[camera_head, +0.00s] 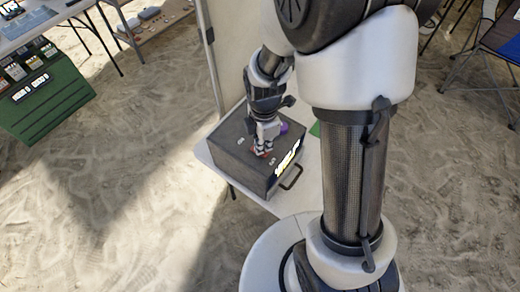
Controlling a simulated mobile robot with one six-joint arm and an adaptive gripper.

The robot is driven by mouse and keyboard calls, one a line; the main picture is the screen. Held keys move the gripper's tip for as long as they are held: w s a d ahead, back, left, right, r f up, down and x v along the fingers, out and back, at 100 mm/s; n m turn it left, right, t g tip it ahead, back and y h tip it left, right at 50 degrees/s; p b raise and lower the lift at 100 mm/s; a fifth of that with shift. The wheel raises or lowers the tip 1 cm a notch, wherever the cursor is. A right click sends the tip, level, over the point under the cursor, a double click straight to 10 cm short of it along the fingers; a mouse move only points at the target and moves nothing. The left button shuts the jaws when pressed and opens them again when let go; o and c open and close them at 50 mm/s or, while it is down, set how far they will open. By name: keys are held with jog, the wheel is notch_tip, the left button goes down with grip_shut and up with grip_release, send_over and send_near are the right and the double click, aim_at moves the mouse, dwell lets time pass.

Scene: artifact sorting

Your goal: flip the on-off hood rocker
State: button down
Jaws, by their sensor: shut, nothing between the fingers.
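A dark grey box (228,160) stands on a white table, with a bright lit strip (288,157) on its front side and a handle (292,178) low on that side. Small pale marks or controls (241,140) show on its top. My gripper (264,151) points down over the middle of the box top, with its fingertips shut and empty. A small reddish part shows right at the fingertips; I cannot tell whether it is the rocker or whether they touch it. The rocker is not clearly visible.
A purple object (284,127) shows just behind my gripper, and a green piece (315,129) lies to the right. The white table (204,153) has a narrow free edge at the left. A pale upright panel (229,50) stands behind. A green case (45,98) is far left.

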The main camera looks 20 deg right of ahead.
aim_at(265, 156)
jog(key=shift+f+b, duration=0.55)
jog(key=shift+f, duration=0.2)
jog(key=shift+r+p, duration=2.9)
jog(key=shift+r, duration=0.65)
jog(key=shift+r, duration=0.15)
jog(key=s+r+m+t+b, duration=0.4)
jog(key=s+r+m, duration=1.1)
jog(key=r+m, duration=0.2)
jog(key=shift+r+m+t, duration=0.3)
jog(key=shift+m, duration=0.8)
